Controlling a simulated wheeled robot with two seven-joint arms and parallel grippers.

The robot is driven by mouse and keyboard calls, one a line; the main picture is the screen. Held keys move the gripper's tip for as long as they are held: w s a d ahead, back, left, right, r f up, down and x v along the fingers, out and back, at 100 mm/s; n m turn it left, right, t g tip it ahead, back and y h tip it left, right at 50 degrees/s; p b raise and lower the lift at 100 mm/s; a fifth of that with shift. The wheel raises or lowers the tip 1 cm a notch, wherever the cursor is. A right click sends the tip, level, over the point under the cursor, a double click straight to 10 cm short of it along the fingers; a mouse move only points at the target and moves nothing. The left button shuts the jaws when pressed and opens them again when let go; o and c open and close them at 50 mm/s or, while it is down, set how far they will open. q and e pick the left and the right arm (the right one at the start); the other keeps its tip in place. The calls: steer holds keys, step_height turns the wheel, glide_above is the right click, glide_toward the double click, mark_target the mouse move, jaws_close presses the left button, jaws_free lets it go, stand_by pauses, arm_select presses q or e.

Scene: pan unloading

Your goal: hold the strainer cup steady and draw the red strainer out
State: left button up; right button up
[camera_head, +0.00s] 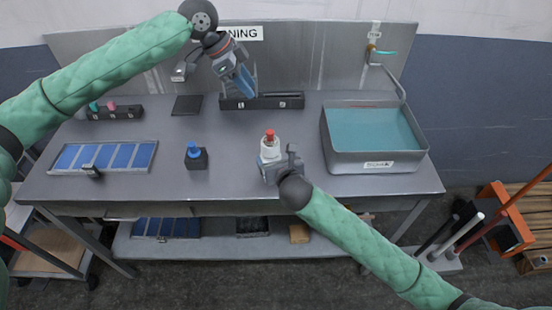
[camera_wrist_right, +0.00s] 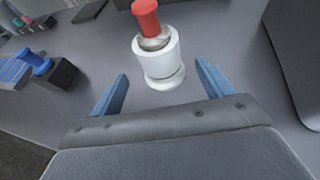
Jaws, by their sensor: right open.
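The white strainer cup (camera_head: 269,151) stands upright on the grey bench, with the red strainer (camera_head: 270,135) upright in its top. In the right wrist view the cup (camera_wrist_right: 160,62) is ahead of my right gripper (camera_wrist_right: 162,72), and the red strainer top (camera_wrist_right: 147,16) rises above a metallic collar. The right gripper's blue fingers are spread, open and empty, either side of the cup's base line; no contact shows. My left gripper (camera_head: 248,88) is high at the back of the bench, pointing down near the long black holder; its finger gap is not clear.
A sink basin (camera_head: 345,160) stands to the right. A black block with a blue top (camera_head: 195,158) and a blue-panelled tray (camera_head: 60,170) are left. The long black holder (camera_head: 288,101) lies at the back. Bench between the block and cup is clear.

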mark_target(270, 149)
steer(key=shift+x, duration=3.85)
steer(key=shift+d+f, duration=0.1)
steer(key=shift+f, duration=0.1)
